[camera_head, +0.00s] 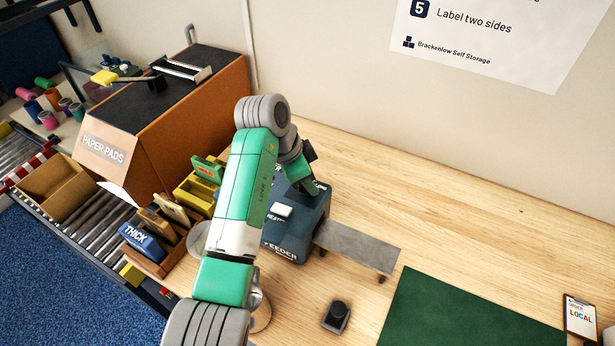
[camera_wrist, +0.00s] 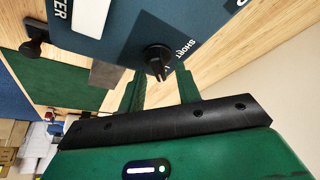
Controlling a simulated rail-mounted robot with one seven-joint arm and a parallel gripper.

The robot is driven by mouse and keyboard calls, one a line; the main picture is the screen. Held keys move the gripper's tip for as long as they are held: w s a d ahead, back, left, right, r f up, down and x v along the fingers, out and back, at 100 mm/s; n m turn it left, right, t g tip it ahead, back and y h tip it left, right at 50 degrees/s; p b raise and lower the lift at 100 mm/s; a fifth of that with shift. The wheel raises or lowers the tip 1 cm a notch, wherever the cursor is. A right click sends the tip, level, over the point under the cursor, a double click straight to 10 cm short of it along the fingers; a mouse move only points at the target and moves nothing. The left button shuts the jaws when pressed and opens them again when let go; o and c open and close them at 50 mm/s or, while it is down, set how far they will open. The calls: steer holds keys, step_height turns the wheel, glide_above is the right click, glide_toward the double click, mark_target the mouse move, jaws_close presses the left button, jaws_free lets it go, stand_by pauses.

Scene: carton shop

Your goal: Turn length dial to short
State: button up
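The feeder (camera_head: 287,243) is a dark blue box on the wooden table, partly hidden behind my arm in the head view. Its face also fills the top of the wrist view (camera_wrist: 115,35). The length dial (camera_wrist: 158,57) is a small black knob on that face, with a white "SHORT" label beside it. The rest of the dial's scale is hidden or unreadable. My gripper (camera_wrist: 161,76) is open, with its two green fingers apart and the dial just beyond and between their tips. No contact is visible. In the head view my gripper (camera_head: 308,183) is at the feeder's upper back side.
A grey metal chute (camera_head: 355,247) runs right from the feeder towards a green mat (camera_head: 465,315). A small black knobbed device (camera_head: 337,314) stands in front. A wooden rack with a blue "THICK" block (camera_head: 142,242) and the brown paper pads box (camera_head: 165,120) stand left. The back right table is clear.

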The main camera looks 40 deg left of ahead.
jaws_close()
steer(key=shift+r+p, duration=0.2)
steer(key=shift+p, duration=0.15)
steer(key=shift+r+n+p, duration=0.1)
steer(key=shift+n+p, duration=0.55)
steer(key=shift+n, duration=0.05)
steer(key=shift+n+y+p, duration=0.5)
steer(key=shift+n+p, duration=0.3)
steer(key=shift+p, duration=0.2)
steer(key=n+y+p, duration=0.1)
steer(key=n+p, duration=0.3)
steer(key=shift+n+y, duration=0.3)
steer(key=shift+y, duration=0.1)
steer(key=n+y+p, duration=0.2)
steer(key=n+p, duration=0.1)
steer(key=n, duration=0.4)
steer(key=n+g+y, duration=0.1)
steer(key=n, duration=0.2)
steer(key=shift+a+g+p, duration=0.15)
steer(key=shift+g+p, duration=0.15)
steer(key=shift+p, duration=0.1)
steer(key=shift+n, duration=0.3)
